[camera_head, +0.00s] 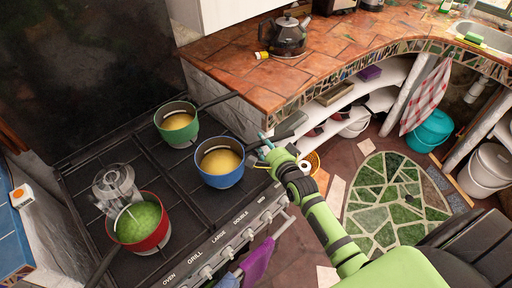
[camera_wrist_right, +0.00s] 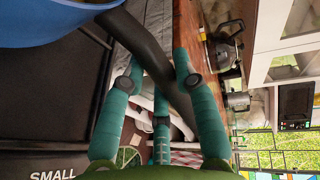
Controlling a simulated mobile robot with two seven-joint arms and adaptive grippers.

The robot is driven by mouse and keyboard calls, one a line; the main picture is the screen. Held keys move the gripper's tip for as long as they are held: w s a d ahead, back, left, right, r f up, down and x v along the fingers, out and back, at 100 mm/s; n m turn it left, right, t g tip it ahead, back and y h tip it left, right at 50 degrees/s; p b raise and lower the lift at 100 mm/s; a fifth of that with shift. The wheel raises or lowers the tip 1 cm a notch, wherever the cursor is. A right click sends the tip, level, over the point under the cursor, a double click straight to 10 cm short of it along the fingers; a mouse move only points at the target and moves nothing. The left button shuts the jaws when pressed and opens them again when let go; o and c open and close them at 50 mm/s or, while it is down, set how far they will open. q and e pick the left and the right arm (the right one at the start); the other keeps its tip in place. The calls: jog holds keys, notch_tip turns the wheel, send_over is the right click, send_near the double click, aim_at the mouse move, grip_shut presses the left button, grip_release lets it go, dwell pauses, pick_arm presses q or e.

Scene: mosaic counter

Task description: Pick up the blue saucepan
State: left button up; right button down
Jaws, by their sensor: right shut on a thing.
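The blue saucepan (camera_head: 222,181) holds yellow contents and is at the right side of the stove top. I cannot tell whether its base touches the burner. Its dark handle (camera_head: 288,126) points up and right, toward the counter. My right gripper (camera_head: 266,147) is shut on that handle. In the right wrist view the blue pan wall (camera_wrist_right: 50,18) fills the upper left, and the handle (camera_wrist_right: 140,42) runs between the teal fingers of my right gripper (camera_wrist_right: 160,75). My left gripper is not in view.
A green saucepan (camera_head: 185,139) with yellow contents stands behind on the stove (camera_head: 188,215). A red saucepan (camera_head: 152,243) with green contents is front left, beside a clear glass item (camera_head: 113,188). The tiled counter (camera_head: 235,82) rises close behind, with a kettle (camera_head: 289,38) on it.

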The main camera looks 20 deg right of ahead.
jog(key=shift+r, duration=0.95)
jog(key=r, duration=0.2)
jog(key=shift+s+d+r+b, duration=0.15)
jog(key=shift+d+r+b, duration=0.15)
jog(key=shift+r, duration=0.05)
jog(key=s+d+r+b, duration=0.2)
jog(key=s+d+r, duration=0.4)
jog(key=d, duration=0.3)
jog(key=shift+s+r, duration=0.25)
jog(key=shift+r, duration=0.05)
jog(key=shift+a, duration=0.1)
jog(key=c, duration=1.5)
grip_release()
grip_shut()
